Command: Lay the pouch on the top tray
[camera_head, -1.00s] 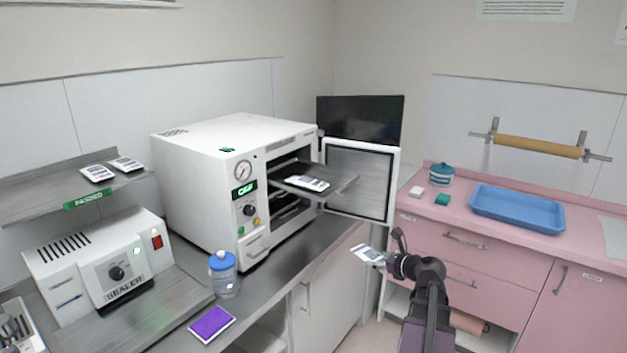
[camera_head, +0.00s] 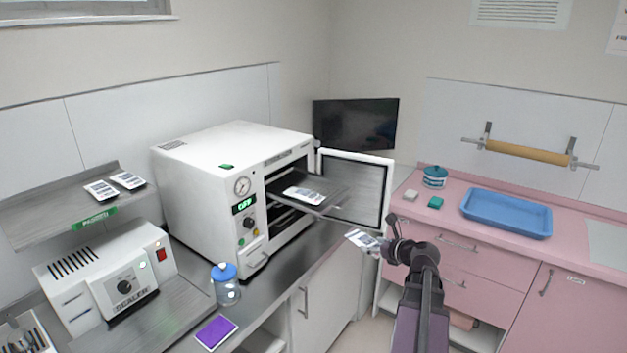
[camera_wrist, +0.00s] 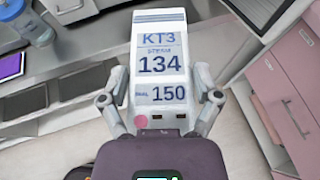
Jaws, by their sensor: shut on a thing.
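A white pouch (camera_head: 362,239) with printed labels is held in my gripper (camera_head: 383,246). In the wrist view the pouch (camera_wrist: 160,60) reads KT3, 134 and 150, and the fingers of my gripper (camera_wrist: 160,108) close on both its sides. The top tray (camera_head: 328,204) is pulled out of the open white sterilizer (camera_head: 215,165). Another white pouch (camera_head: 304,196) lies on that tray. My gripper and its pouch are in front of and to the right of the tray, lower in the picture and apart from it.
The sterilizer door (camera_head: 356,190) stands open right of the tray. A blue-lidded jar (camera_head: 225,285) and a purple pad (camera_head: 214,333) are on the steel counter. The sealer (camera_head: 115,285) is at left, below a shelf with two pouches (camera_head: 128,180). A blue tray (camera_head: 506,213) lies on the pink counter.

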